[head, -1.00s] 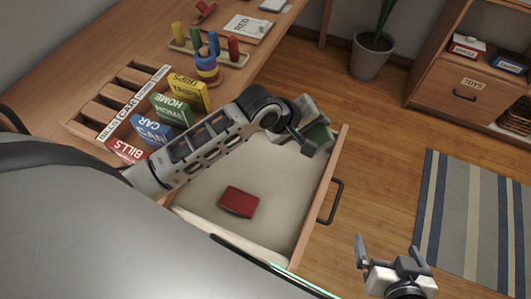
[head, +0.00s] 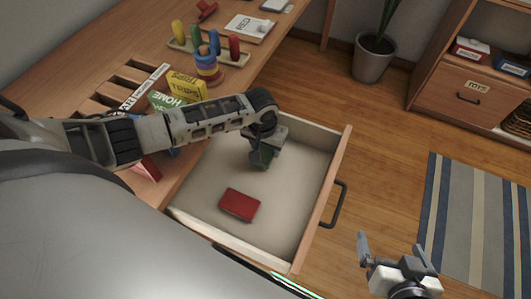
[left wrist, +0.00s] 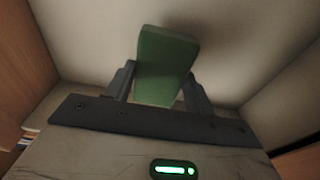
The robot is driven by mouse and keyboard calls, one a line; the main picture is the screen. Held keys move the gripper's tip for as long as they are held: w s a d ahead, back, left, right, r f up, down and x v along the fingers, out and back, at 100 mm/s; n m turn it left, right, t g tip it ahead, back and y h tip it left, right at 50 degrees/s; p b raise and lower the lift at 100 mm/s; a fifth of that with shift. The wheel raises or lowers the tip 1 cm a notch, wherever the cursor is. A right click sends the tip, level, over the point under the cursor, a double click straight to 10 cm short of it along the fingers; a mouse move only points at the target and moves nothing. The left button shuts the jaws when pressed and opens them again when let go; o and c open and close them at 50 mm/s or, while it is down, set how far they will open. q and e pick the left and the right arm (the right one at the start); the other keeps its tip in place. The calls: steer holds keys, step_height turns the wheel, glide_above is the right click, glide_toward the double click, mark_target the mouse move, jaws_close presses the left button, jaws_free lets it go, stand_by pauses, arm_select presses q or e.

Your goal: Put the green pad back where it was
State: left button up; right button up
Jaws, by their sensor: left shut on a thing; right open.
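The green pad (left wrist: 166,62) is held between the two fingers of my left gripper (left wrist: 158,88) in the left wrist view. In the head view the left gripper (head: 266,158) is over the inside of the open drawer (head: 210,170), and the green pad (head: 260,157) shows only in part beneath it. Whether the pad touches the drawer floor I cannot tell. A red pad (head: 239,204) lies flat on the drawer floor, nearer the front of the picture. My right gripper (head: 398,258) is open and empty, to the right of the drawer over the wood floor.
The drawer front with its dark handle (head: 338,205) is on the right. On the desk stand a yellow TRIPS box (head: 184,86), a stacking ring toy (head: 207,67) and a peg board (head: 230,58). A striped rug (head: 475,220) lies on the floor at right.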

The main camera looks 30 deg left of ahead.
mark_target(265, 149)
arm_select(q)
step_height(265, 149, down, 3)
steer(key=shift+f+b, duration=0.15)
steer(key=shift+b, duration=0.15)
steer(key=o, duration=1)
steer(key=r+p, duration=0.1)
steer(key=r, duration=0.3)
steer(key=s+r+p, duration=0.1)
steer(key=r, duration=0.6)
steer(key=shift+s+d+r+p, duration=0.1)
steer(key=shift+s+r+p, duration=0.2)
steer(key=shift+p, duration=0.1)
steer(key=s+d+f+m+t+h, duration=0.2)
steer(key=s+d+f+t+h, duration=0.15)
steer(key=s+d, duration=0.55)
steer(key=shift+s+a+r+m+t+y, duration=0.1)
steer(key=shift+s+a+r+m+t, duration=0.15)
steer(key=shift+s+r+t, duration=0.55)
steer(key=shift+s+a+r+m+t+y, duration=0.15)
steer(key=shift+s+a+r+t, duration=0.35)
steer(key=shift+t, duration=0.55)
steer(key=shift+s+a+r+m+t, duration=0.2)
steer(key=shift+s+r+t, duration=0.45)
steer(key=shift+s+t, duration=0.2)
